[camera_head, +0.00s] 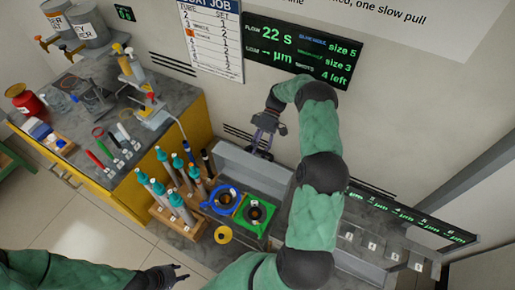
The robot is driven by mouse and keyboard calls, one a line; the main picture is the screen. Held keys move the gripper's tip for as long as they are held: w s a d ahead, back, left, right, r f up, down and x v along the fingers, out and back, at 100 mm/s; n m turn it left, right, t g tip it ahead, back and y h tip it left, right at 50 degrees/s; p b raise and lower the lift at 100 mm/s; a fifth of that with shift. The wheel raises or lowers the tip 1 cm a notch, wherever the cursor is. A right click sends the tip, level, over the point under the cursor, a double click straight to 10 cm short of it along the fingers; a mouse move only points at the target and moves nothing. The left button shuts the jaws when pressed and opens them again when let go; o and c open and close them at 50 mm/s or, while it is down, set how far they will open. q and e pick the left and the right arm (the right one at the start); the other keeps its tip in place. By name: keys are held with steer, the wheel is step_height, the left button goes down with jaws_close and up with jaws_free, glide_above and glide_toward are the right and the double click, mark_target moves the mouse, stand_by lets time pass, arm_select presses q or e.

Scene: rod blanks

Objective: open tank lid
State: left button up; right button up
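A long grey metal box (234,157), which looks like the tank, stands against the back wall at mid-picture. Whether its lid is raised or lowered is hard to tell. My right gripper (262,141) hangs over the box's back edge, fingers pointing down, beside a dark part there. Its fingers look apart, but contact with the box cannot be made out. My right arm hides the box's right part. My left gripper (180,277) is low at the bottom of the picture, away from the box, its fingers apart and empty.
In front of the box are a blue ring holder (224,199) and a green square holder (254,213). Several teal-capped tubes stand in wooden racks (186,222) to their left. A yellow bench (122,190) holds bottles and a red pot (26,101). A wall display (303,50) hangs behind.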

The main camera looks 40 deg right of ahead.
steer(key=shift+d+r, duration=0.1)
steer(key=shift+r, duration=0.15)
steer(key=shift+r, duration=0.25)
step_height(320, 180, up, 9)
steer(key=shift+r, duration=0.15)
stand_by(0.6)
